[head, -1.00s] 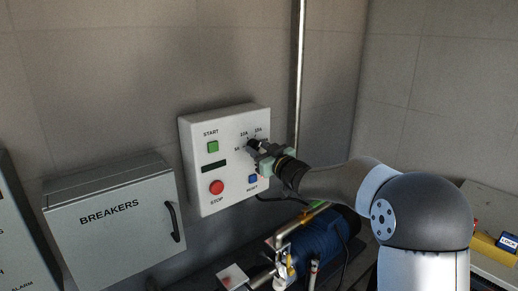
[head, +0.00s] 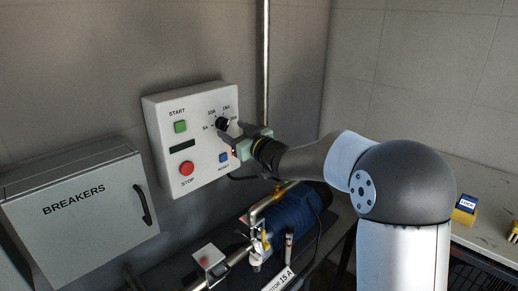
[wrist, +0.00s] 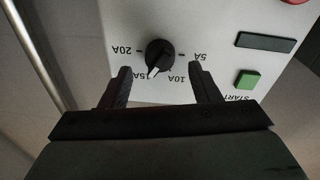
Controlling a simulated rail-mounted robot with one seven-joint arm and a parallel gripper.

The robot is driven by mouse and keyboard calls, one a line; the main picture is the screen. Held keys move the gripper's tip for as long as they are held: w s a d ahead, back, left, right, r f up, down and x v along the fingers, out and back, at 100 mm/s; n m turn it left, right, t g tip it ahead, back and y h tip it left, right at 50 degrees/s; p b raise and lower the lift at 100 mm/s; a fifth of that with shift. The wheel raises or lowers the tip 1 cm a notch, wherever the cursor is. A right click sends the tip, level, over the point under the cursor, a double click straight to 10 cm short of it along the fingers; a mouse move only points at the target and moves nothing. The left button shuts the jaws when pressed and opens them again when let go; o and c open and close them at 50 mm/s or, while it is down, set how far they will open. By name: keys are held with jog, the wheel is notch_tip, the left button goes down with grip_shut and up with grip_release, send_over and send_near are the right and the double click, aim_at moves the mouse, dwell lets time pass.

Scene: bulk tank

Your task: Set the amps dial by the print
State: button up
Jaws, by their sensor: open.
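The amps dial (head: 222,124) is a round black knob on the white control panel (head: 208,164). In the wrist view the dial (wrist: 159,54) appears upside down, among printed marks 5A, 10A, 15A and 20A. Its white pointer line is at the 15A mark. My gripper (head: 237,136) is open and stands just off the panel. In the wrist view its fingertips (wrist: 160,71) are on either side of the dial, with gaps, not touching it.
A grey BREAKERS box (head: 80,212) is at the left. A vertical pipe (head: 264,60) runs right of the panel.

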jog(key=b+v, duration=0.2)
jog(key=v, duration=1.2)
jog(key=shift+s+d, duration=0.1)
jog(key=s+d+f+m+g+h, duration=0.4)
jog(key=s+d+f+m+h, duration=0.45)
jog(key=d+f+h, duration=0.35)
jog(key=s+a+f+g, duration=0.1)
jog(key=s+f+g, duration=0.2)
jog(key=s, duration=0.5)
jog(key=s+a+f+g, duration=0.1)
jog(key=s+f+g, duration=0.2)
jog(key=s, duration=0.5)
jog(key=s+a+f+m+g, duration=0.1)
jog(key=s+f+g, duration=0.3)
jog(key=s, duration=0.4)
jog(key=shift+a, duration=0.2)
